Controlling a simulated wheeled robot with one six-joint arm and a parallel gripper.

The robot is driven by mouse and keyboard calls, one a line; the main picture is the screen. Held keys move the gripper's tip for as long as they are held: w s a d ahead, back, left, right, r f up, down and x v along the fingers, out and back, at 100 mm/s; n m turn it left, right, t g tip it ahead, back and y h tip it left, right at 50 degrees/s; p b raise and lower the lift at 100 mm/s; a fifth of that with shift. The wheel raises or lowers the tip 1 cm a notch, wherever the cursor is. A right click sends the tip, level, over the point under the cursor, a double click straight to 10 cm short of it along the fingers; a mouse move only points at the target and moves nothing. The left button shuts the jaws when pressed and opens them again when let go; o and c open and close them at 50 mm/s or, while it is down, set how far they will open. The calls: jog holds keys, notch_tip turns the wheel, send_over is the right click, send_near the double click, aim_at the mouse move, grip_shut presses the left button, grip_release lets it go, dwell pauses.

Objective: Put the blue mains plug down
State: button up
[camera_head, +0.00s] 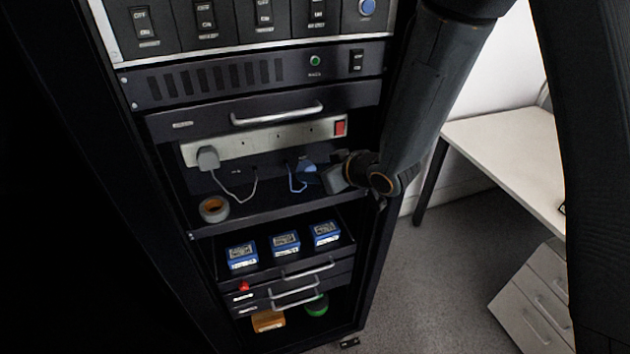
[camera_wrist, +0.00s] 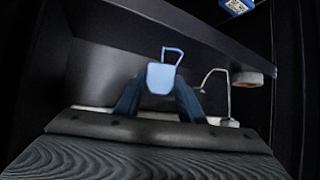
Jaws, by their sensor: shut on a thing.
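The blue mains plug (camera_head: 308,173) is at the right of the rack shelf in the head view, with a blue cable hanging from it. My gripper (camera_head: 322,176) reaches in from the right and is shut on it. In the wrist view the plug (camera_wrist: 161,78) sits between the two dark fingers of my gripper (camera_wrist: 160,98), its blue cable looping beyond it. It is held just in front of the white socket strip (camera_head: 262,142); whether it touches the shelf (camera_head: 270,208) I cannot tell.
A grey plug (camera_head: 208,158) sits in the strip's left end, with a pale cable. A roll of tape (camera_head: 214,209) lies at the shelf's left front. Several blue boxes (camera_head: 285,243) stand on the tray below. The middle of the shelf looks mostly clear.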

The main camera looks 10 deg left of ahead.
aim_at(314, 193)
notch_tip(314, 193, down, 2)
jog(key=shift+w+f+b, duration=0.15)
jog(key=shift+f+b, duration=0.05)
jog(key=shift+b, duration=0.5)
jog(key=shift+w+a+f, duration=0.1)
jog(key=shift+a, duration=0.05)
jog(key=shift+f+b, duration=0.4)
jog(key=shift+f, duration=0.1)
jog(key=o, duration=1)
jog(key=shift+r, duration=0.1)
jog(key=shift+r, duration=0.2)
jog(key=b+v, duration=0.1)
jog(key=v, duration=1.1)
jog(key=shift+r, duration=0.3)
